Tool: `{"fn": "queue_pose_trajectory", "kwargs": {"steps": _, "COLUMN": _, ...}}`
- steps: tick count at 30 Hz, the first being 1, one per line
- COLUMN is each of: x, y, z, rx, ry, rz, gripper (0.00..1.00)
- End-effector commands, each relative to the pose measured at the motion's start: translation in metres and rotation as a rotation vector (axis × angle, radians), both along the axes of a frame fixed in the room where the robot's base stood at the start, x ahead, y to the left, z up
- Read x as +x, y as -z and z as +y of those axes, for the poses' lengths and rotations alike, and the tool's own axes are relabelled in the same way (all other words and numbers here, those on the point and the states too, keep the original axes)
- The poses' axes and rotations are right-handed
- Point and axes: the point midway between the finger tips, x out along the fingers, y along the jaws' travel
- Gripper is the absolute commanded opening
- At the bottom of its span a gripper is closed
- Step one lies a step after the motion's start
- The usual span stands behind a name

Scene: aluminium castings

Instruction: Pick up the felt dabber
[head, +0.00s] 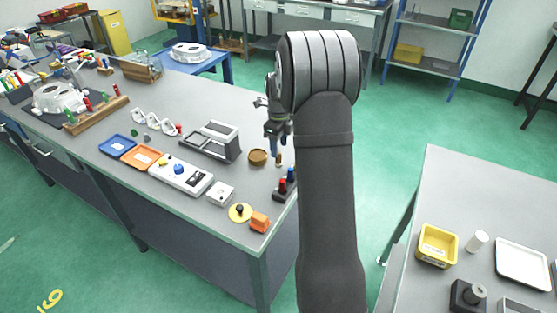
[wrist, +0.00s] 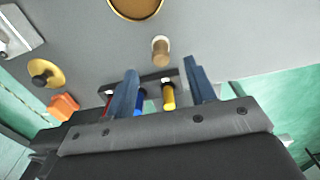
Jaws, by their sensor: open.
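A small tan cylinder with a pale end, which looks like the felt dabber (wrist: 161,52), stands on the grey bench. In the head view the dabber (head: 279,160) shows beside my gripper, near the bench's right edge. My gripper (wrist: 160,66) is open and empty, with its two blue fingers spread. In the wrist view the dabber appears just beyond and between the fingertips, apart from both. In the head view my gripper (head: 275,150) hangs over the bench, partly hidden by my arm.
A dark rack (wrist: 115,88) with red, blue and yellow handles appears between and behind the fingers. A round brown dish (head: 258,157) is left of the dabber. A yellow disc (head: 240,213) and an orange block (head: 260,222) lie near the front corner. A grey frame (head: 211,142) stands further left.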

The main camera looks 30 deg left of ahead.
Motion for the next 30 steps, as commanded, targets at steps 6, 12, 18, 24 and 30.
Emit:
{"fn": "queue_pose_trajectory", "kwargs": {"steps": 6, "x": 0.000, "y": 0.014, "z": 0.000, "rx": 0.000, "ry": -0.001, "rz": 0.000, "gripper": 0.50}}
{"fn": "queue_pose_trajectory", "kwargs": {"steps": 12, "x": 0.001, "y": 0.035, "z": 0.001, "rx": -0.001, "ry": -0.001, "rz": 0.001, "gripper": 0.50}}
{"fn": "queue_pose_trajectory", "kwargs": {"steps": 18, "x": 0.001, "y": 0.063, "z": 0.001, "rx": -0.001, "ry": -0.001, "rz": 0.001, "gripper": 0.50}}
{"fn": "queue_pose_trajectory", "kwargs": {"steps": 24, "x": 0.002, "y": 0.064, "z": 0.001, "rx": 0.001, "ry": -0.001, "rz": -0.002, "gripper": 0.50}}
{"fn": "queue_pose_trajectory", "kwargs": {"steps": 30, "x": 0.002, "y": 0.064, "z": 0.001, "rx": 0.001, "ry": -0.001, "rz": -0.002, "gripper": 0.17}}
